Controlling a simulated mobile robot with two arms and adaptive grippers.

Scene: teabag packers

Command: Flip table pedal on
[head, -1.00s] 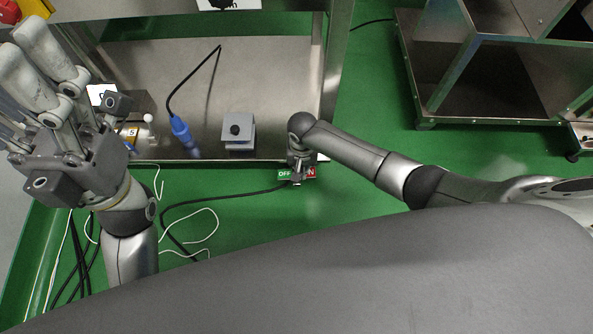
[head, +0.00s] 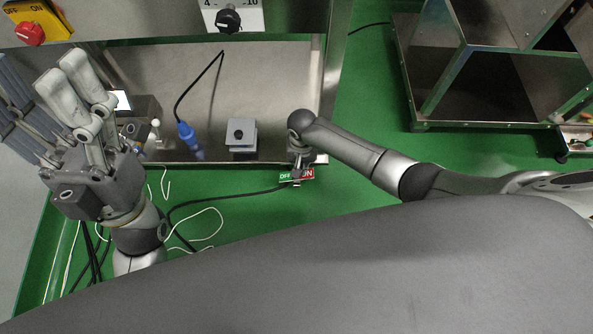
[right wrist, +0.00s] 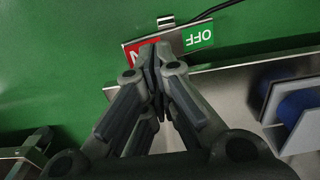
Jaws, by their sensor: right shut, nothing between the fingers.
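The table pedal (head: 307,173) is a small plate with a green OFF half on the left and a red ON half on the right. It sits at the table's front edge in the head view. My right gripper (head: 296,179) is over it, fingers pointing down. In the right wrist view the pedal (right wrist: 197,38) shows OFF at right, and my shut, empty fingertips (right wrist: 150,52) cover part of the red half. Whether they touch it, and the pedal's tilt, I cannot tell. My left gripper (head: 74,80) is raised at the left, its fingers apart and empty.
The metal table shelf (head: 265,85) holds a blue plug (head: 187,135) on a black cable and a grey box with a black knob (head: 241,134). A red button (head: 30,33) is at top left. A metal rack (head: 470,85) stands right. Cables lie on the green floor.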

